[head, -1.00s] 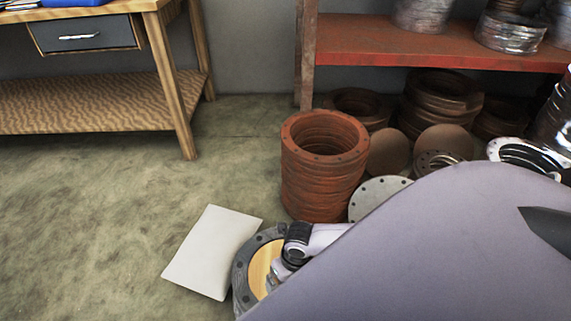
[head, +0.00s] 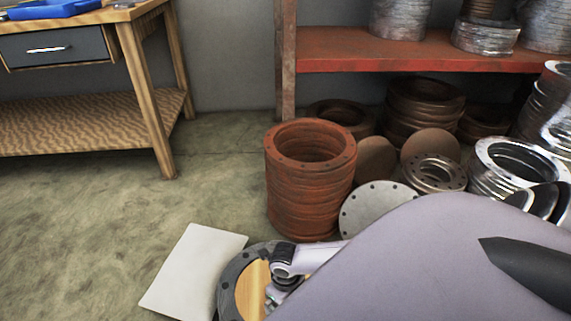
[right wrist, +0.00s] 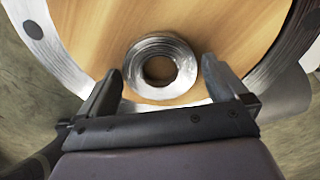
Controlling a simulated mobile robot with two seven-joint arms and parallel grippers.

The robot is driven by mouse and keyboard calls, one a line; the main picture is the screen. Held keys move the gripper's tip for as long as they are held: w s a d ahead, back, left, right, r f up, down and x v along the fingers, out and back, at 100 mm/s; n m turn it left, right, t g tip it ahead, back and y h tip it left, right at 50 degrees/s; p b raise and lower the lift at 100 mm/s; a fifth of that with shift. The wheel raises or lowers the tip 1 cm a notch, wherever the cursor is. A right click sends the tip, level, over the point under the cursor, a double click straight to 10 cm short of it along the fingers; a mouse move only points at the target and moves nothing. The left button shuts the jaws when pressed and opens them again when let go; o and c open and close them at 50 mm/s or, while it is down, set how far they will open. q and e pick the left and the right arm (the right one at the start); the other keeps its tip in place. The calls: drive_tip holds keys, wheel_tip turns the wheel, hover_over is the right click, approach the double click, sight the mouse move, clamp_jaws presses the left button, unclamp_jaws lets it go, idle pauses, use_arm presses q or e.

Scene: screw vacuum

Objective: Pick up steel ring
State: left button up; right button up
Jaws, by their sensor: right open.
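A small shiny steel ring (right wrist: 160,68) lies on a round wooden surface (right wrist: 205,25), seen in the right wrist view. My right gripper (right wrist: 162,66) is open, with one finger at each side of the ring and a small gap to it. In the head view the wooden surface (head: 246,291) shows at the bottom, inside a grey flange with bolt holes (head: 229,280). My right arm covers part of it there and hides the ring. My left gripper is not in view.
A stack of rusty flanges (head: 305,200) stands just behind the wooden surface. A pale flat sheet (head: 192,275) lies to its left. A red shelf (head: 400,52) and more rings (head: 437,172) are at the back right. A wooden workbench (head: 152,105) stands at the back left.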

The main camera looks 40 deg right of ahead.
drive_tip(key=c, duration=1.3)
